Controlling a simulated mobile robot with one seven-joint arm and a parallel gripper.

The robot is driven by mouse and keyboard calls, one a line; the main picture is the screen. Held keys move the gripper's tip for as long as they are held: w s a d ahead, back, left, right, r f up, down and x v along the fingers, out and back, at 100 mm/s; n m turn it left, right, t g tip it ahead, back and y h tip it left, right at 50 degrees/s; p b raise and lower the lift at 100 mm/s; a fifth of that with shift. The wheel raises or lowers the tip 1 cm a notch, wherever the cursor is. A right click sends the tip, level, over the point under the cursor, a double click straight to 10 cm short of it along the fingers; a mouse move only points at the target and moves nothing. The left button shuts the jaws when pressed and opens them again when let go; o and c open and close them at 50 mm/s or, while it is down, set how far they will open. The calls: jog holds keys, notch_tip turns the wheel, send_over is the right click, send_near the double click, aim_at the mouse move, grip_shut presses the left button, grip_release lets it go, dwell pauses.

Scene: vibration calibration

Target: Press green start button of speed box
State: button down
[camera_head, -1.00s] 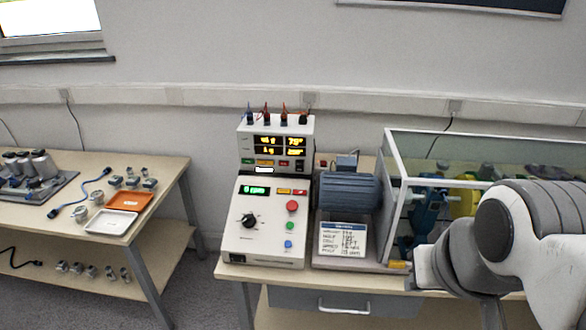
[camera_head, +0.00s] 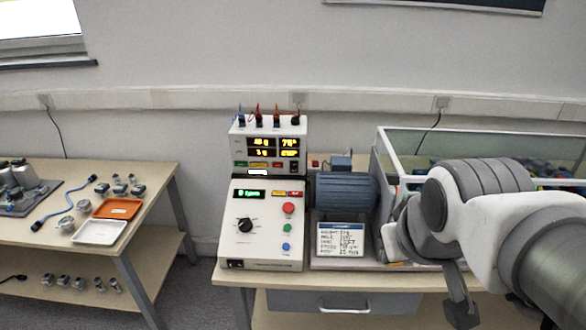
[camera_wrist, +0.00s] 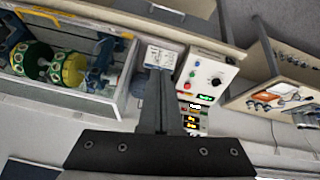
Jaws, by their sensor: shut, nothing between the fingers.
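The speed box (camera_head: 262,213) is a white sloped box on the table, with a green display, a black knob and a column of buttons. Its green start button (camera_head: 287,228) sits between the red button (camera_head: 288,208) above and the blue button (camera_head: 286,247) below. The speed box shows upside down in the wrist view (camera_wrist: 216,72), with the green button (camera_wrist: 192,74) right of my fingers. My gripper (camera_wrist: 163,72) is shut and empty, apart from the box. In the head view my arm is at the right, and I cannot clearly make out the fingertips.
A display unit (camera_head: 268,145) with cables stands behind the speed box. A blue motor (camera_head: 345,192) and a label card (camera_head: 340,239) are just right of it. A glass-walled enclosure (camera_head: 384,160) stands farther right. A side table (camera_head: 150,190) with trays is at left.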

aim_at(287, 227)
jog(key=w+a+f+n+t, duration=0.25)
jog(key=w+n, duration=0.25)
jog(key=w, duration=0.6)
jog(key=w+a+f+n+t+y+b, duration=0.2)
jog(key=w+a+f+n+y, duration=0.5)
jog(key=w+a+f+n, duration=0.5)
jog(key=w+a+t, duration=0.1)
jog(key=w, duration=0.2)
jog(key=shift+a+f, duration=0.15)
jog(key=shift+a, duration=0.1)
jog(key=shift+w+b, duration=0.1)
jog(key=shift+b, duration=0.2)
jog(key=w+f+b, duration=0.1)
jog(key=f, duration=0.1)
jog(key=w+f+b, duration=0.1)
jog(key=f, duration=0.1)
jog(key=w+f+b, duration=0.1)
jog(key=f+b, duration=0.1)
jog(key=shift+f, duration=0.4)
jog(key=shift+w+d+f+b, duration=0.1)
jog(key=shift+w+f+b, duration=0.25)
jog(key=shift+f+b, duration=0.35)
jog(key=shift+w+f+b, duration=0.2)
jog(key=shift+f+b, duration=0.1)
jog(key=shift+b, duration=0.45)
